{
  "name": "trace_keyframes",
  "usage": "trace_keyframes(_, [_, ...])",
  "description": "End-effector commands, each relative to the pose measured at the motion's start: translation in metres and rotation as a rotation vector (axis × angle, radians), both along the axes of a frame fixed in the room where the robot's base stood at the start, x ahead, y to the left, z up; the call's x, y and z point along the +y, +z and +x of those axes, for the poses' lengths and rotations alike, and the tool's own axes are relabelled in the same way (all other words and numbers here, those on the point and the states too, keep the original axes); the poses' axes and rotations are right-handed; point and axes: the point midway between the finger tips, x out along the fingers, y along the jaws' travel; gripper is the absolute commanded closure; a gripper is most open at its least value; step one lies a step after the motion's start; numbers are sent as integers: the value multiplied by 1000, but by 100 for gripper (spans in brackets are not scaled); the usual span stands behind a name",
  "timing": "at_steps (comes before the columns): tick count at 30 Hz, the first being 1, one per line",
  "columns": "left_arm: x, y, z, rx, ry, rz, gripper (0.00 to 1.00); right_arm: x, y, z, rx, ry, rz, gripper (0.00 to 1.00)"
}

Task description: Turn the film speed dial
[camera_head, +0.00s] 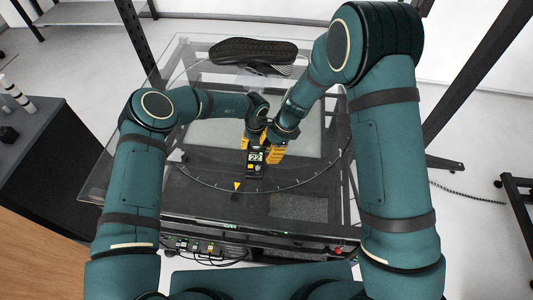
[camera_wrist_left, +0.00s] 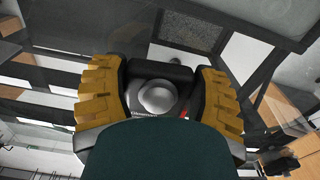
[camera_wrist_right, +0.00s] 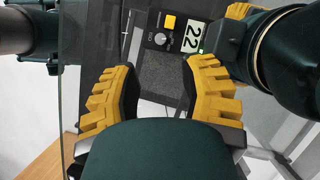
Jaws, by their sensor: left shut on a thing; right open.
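A black handheld light meter (camera_head: 255,163) with a lit display reading 22 is held above the glass turntable. My left gripper (camera_wrist_left: 160,95) is shut on the meter, whose pale round dome shows between the fingers. My right gripper (camera_wrist_right: 160,72) is open and empty. In the head view it (camera_head: 272,155) is beside the meter, and in its wrist view the dial lies just beyond the gap between its fingertips.
The glass turntable (camera_head: 205,180) has a ring of marks and a yellow triangle (camera_head: 237,186) at its front. A dark cabinet (camera_head: 50,150) stands at the left. My two grippers are close together.

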Motion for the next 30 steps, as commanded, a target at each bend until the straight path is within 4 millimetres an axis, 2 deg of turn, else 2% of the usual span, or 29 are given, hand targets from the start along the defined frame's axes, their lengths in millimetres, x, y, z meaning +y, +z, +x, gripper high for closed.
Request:
trace_keyframes(9, [0,0,-1,1,-1,0,79,0,1,0,-7,9,-5,54])
trace_keyframes(13, [0,0,-1,1,-1,0,79,-1,-1,-8,-63,116,-64,54])
trace_keyframes(17, [0,0,0,0,0,-1,79,-5,-1,-21,-192,372,-185,54])
trace_keyframes(21, [0,0,0,0,0,-1,79,-5,7,-32,-377,745,-319,54])
trace_keyframes(27, [0,0,0,0,0,-1,79,9,24,-46,-602,1216,-426,54])
trace_keyframes(30, [0,0,0,0,0,-1,79,17,31,-51,-679,1371,-446,54])
